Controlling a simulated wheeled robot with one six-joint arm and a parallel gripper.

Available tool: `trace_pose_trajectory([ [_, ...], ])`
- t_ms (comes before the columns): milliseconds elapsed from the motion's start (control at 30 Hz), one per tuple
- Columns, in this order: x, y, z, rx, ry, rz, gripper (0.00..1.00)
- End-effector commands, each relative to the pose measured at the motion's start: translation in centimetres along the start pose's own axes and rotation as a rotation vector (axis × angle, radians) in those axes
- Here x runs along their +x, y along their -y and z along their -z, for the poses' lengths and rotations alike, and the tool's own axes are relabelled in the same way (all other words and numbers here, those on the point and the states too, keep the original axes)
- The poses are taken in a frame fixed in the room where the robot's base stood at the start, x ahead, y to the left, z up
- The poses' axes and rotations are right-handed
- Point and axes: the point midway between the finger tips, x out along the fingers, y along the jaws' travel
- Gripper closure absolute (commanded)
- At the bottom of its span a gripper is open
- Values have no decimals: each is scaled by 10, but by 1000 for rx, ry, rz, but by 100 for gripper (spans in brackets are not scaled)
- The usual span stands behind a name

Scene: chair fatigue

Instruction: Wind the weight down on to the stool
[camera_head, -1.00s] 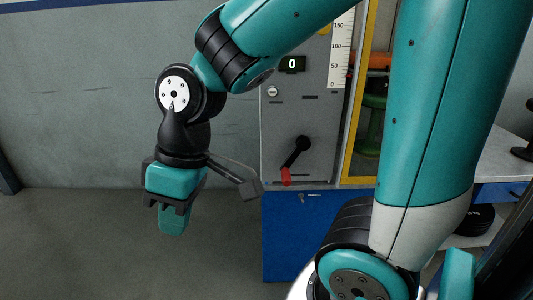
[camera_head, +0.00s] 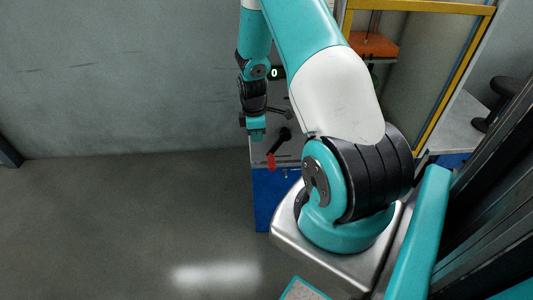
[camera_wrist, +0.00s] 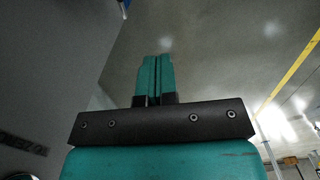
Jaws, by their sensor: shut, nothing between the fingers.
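A crank with a black arm and a red handle (camera_head: 271,161) is on the front of the grey machine panel (camera_head: 291,151). A small display (camera_head: 276,72) above it reads 0. The orange weight (camera_head: 374,45) hangs inside the yellow-framed bay at the upper right. The stool is hidden behind my arm, apart from what may be a sliver of green below the weight. My gripper (camera_head: 257,138) is shut and empty, pointing down at the left of the panel, above and left of the crank handle. In the wrist view its teal fingers (camera_wrist: 155,78) are together.
A yellow frame (camera_head: 455,75) encloses the bay. A blue cabinet (camera_head: 272,195) stands under the panel. A grey bench (camera_head: 462,125) with a black object (camera_head: 503,100) is at the right. The floor (camera_head: 120,220) at the left is clear.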

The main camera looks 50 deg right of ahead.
Motion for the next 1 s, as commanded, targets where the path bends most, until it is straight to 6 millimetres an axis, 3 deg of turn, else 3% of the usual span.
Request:
trace_pose_trajectory([
  [333, 74, 2, 0, 1, 0, 4, 100],
  [600, 96, 1, -23, 2, -1, 2, 100],
  [1000, 100, 0, -26, 1, -1, 0, 100],
])
